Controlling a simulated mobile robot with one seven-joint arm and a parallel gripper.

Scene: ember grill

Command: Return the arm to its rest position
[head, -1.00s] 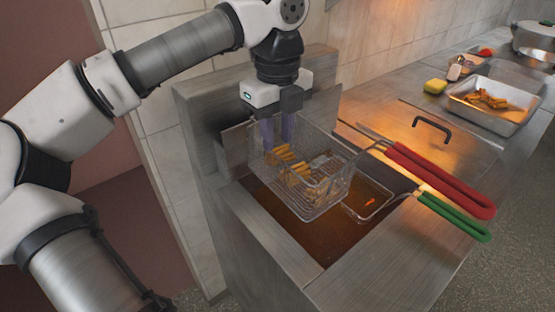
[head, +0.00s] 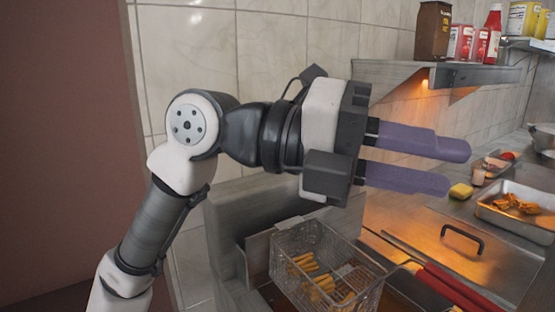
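My gripper (head: 455,168) is raised in the middle of the head view, in front of the tiled wall and above the fryer. Its two purple fingers point to the right, with a clear gap between them and nothing held. The arm folds up from the lower left to the gripper. The wire fry basket (head: 328,270) with fries in it is below the gripper and apart from it. The lower part of the basket is cut off by the picture's bottom edge.
A shelf (head: 405,72) with sauce bottles and cans is behind the gripper on the right. A metal tray (head: 527,225) of fried food and a yellow sponge (head: 461,191) lie on the counter. A red basket handle (head: 440,290) sticks out at the lower right.

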